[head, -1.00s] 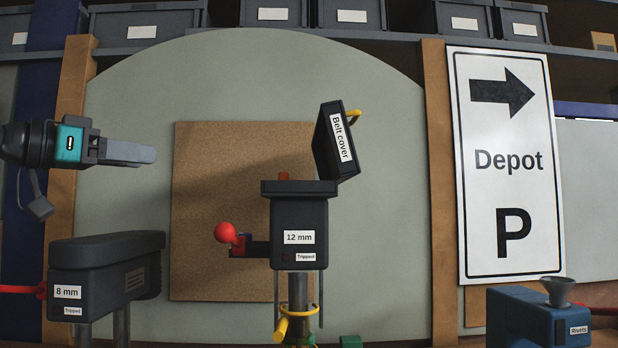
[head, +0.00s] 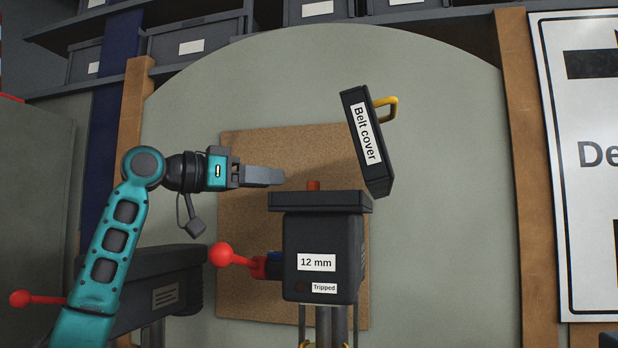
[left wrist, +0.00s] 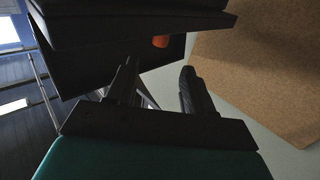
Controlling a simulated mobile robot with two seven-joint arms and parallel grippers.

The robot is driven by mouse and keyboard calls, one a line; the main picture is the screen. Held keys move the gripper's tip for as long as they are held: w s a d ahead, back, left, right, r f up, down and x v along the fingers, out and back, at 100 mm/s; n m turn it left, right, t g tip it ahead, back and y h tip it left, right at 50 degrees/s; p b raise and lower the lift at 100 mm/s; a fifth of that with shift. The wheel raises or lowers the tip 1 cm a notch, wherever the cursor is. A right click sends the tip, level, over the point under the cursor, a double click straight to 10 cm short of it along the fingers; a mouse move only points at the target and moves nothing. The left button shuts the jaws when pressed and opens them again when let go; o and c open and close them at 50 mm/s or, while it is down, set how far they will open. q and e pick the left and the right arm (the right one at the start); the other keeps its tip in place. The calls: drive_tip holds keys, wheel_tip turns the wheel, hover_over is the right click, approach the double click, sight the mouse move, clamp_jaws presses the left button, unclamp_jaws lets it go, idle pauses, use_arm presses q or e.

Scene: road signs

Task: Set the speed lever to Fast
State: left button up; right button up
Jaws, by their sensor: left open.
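The dark machine labelled "12 mm" (head: 322,235) stands at centre in the head view, with a "Tripped" label. Its "Belt cover" (head: 367,142) is tilted up and open, with a yellow handle. A small orange-red piece (head: 313,185) sticks up from the machine's top; an orange piece also shows in the left wrist view (left wrist: 160,41) inside the dark housing. A red ball-ended lever (head: 221,255) is on the machine's left side. No "Fast" marking is readable. My left gripper (head: 279,177) is open and empty, left of the orange-red piece and slightly higher in the picture.
A second dark machine (head: 150,285) stands at the left, partly behind my left arm, with another red ball (head: 20,299). A cork board (head: 240,240) is behind. A white sign (head: 590,200) is at the right. The space right of the machine is clear.

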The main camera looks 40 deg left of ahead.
use_arm(q)
drive_tip(key=p+x, duration=0.2)
drive_tip(key=x, duration=0.7)
drive_tip(key=shift+c, duration=0.5)
clamp_jaws()
